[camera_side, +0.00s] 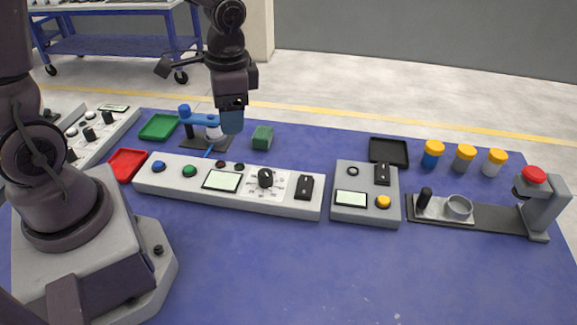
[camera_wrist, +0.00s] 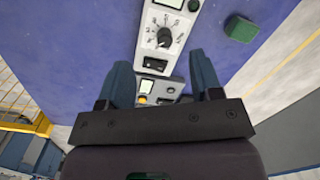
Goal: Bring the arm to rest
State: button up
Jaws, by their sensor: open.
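My gripper (camera_side: 232,121) hangs in the air over the far side of the blue table (camera_side: 300,265), its blue fingers pointing down. In the side view it overlaps the blue-armed device (camera_side: 199,119) and is left of the green block (camera_side: 262,138). In the wrist view my gripper (camera_wrist: 162,72) has its two blue fingers spread apart with nothing between them. The long control panel with a black dial (camera_wrist: 165,38) shows beyond the fingers, and the green block (camera_wrist: 240,27) is at upper right.
The long panel (camera_side: 150,184) and a smaller panel (camera_side: 365,212) stand mid-table. Red (camera_side: 127,165) and green (camera_side: 160,127) trays lie left, a black tray (camera_side: 389,152) right. Orange-capped jars (camera_side: 465,158) and a red-topped press (camera_side: 541,205) are at right. The near table is clear.

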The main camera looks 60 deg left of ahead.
jog(key=s+d+r+n+t, duration=0.1)
jog(key=s+r+n+t, duration=0.1)
jog(key=r, duration=0.5)
jog(key=s+d+r+n+t, duration=0.1)
jog(key=s+d+r+t, duration=0.1)
jog(key=s+r+t, duration=0.2)
jog(key=s+r, duration=0.3)
jog(key=shift+s+d+n+h, duration=0.2)
jog(key=shift+s+n+h, duration=0.1)
jog(key=shift+n, duration=0.1)
